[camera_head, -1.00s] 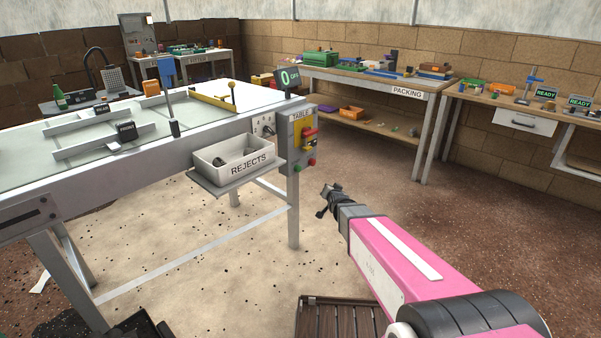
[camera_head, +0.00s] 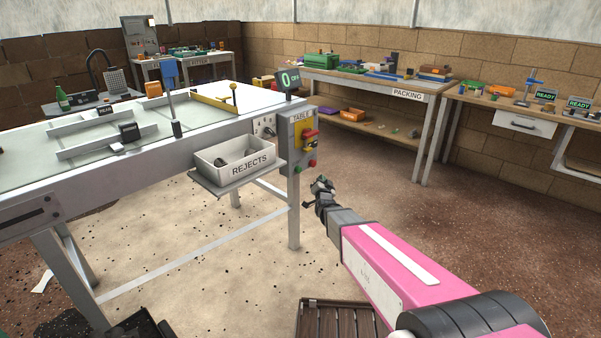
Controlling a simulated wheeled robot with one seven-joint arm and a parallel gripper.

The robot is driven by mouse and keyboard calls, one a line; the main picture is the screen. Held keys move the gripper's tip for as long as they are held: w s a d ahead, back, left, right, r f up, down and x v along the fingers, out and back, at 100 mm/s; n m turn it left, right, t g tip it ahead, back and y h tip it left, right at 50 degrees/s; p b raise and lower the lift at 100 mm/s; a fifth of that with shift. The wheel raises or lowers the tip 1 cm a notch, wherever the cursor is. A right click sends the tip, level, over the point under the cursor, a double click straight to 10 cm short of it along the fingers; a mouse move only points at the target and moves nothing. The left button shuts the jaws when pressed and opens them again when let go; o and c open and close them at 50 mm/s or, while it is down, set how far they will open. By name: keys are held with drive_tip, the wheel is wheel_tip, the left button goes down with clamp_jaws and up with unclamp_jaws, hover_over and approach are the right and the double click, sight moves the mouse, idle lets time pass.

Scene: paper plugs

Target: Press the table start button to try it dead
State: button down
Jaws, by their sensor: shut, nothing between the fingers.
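The grey table control box (camera_head: 291,143), labelled TABLE, is fixed to the right end of the white table (camera_head: 215,121). It carries a red switch handle (camera_head: 310,134) on a yellow plate, a green button (camera_head: 297,169) at its lower left and a red button (camera_head: 313,163) at its lower right. A display (camera_head: 289,79) above it reads 0 with small lettering beside it. My gripper (camera_head: 321,183) is shut and empty. In the picture it is just below and right of the two buttons, apart from them. Its depth from the box is hard to tell.
A white REJECTS bin (camera_head: 239,160) sits on a shelf left of the box. A table leg (camera_head: 293,215) stands below the box. The packing bench (camera_head: 350,82) is behind, and a slatted wooden item (camera_head: 335,318) is at the bottom. Open floor lies right of the table.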

drive_tip(key=w+a, duration=0.5)
drive_tip(key=a, duration=0.1)
drive_tip(key=shift+w+a, duration=0.15)
drive_tip(key=shift+a, duration=0.25)
idle(2.0)
drive_tip(key=shift+w+a, duration=0.25)
drive_tip(key=shift+a, duration=0.05)
drive_tip(key=shift+w+a, duration=0.3)
drive_tip(key=shift+a, duration=0.1)
idle(0.9)
idle(0.3)
drive_tip(key=shift+s+d, duration=0.6)
drive_tip(key=shift+d, duration=0.15)
drive_tip(key=s+d, duration=0.1)
drive_tip(key=d, duration=0.1)
drive_tip(key=s+d, duration=0.2)
idle(0.5)
